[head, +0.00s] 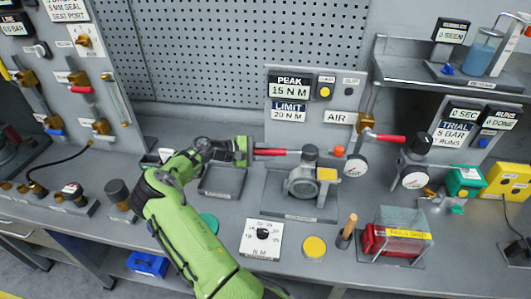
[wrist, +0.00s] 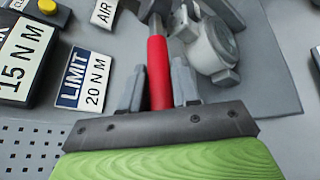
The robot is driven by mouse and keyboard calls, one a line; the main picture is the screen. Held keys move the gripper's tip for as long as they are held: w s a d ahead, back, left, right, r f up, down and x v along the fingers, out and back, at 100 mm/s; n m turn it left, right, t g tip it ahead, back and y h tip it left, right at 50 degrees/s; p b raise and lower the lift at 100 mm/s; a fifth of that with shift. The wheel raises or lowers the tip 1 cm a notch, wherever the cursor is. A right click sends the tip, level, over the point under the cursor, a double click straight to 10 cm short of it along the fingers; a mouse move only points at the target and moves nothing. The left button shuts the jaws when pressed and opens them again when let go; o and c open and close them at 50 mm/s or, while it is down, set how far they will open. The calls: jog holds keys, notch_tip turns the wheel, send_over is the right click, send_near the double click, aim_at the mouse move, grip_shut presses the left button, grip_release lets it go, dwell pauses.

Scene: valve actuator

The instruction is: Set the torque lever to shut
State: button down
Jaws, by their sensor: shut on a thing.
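The torque lever has a red grip (head: 270,152) and reaches left from the top of a grey valve body (head: 304,182) in the head view. In the wrist view the red grip (wrist: 158,72) runs between the two grey fingers of my gripper (wrist: 158,88). My gripper is shut on the lever's red grip near its free end. In the head view my gripper (head: 250,152) lies left of the valve, with my green arm coming from below. The valve body also shows in the wrist view (wrist: 212,45). An orange piece (head: 338,151) sits right of the lever's pivot.
Behind the valve stands a panel (head: 272,110) with PEAK 15 N M and LIMIT 20 N M displays. A grey tray (head: 222,181) lies below my gripper. A second red handle (head: 390,138) and gauges are at right.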

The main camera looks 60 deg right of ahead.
jog(key=shift+w+d+m+g+y, duration=0.35)
jog(key=shift+d+m+g+y, duration=0.25)
jog(key=shift+d+m, duration=0.15)
jog(key=shift+d, duration=0.1)
jog(key=c, duration=0.9)
grip_release()
jog(key=shift+b+v, duration=0.35)
jog(key=shift+v, duration=7.5)
jog(key=shift+d, duration=0.1)
